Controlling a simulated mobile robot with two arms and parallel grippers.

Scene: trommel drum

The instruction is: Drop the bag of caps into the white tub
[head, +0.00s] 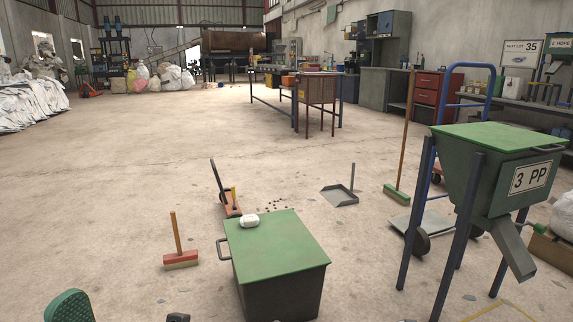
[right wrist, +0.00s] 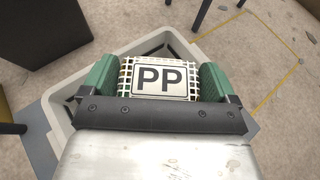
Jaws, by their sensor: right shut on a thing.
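In the right wrist view my right gripper (right wrist: 160,76) has its two green fingers shut on the bag of caps (right wrist: 160,84), a white mesh bag with a "PP" label. The bag hangs over the white tub (right wrist: 57,112), whose pale rim shows around and behind it. The tub's inside is mostly hidden by the bag and gripper, so the gap between bag and tub cannot be told. In the head view a green rounded pad of my left gripper (head: 70,305) shows at the bottom left edge; its opening cannot be judged.
A dark bin with a green lid (head: 277,245) stands in front, with a small white item (head: 250,220) on it. A green hopper marked "3 PP" (head: 500,175) stands at right. Brooms and a dustpan (head: 340,195) are on the floor.

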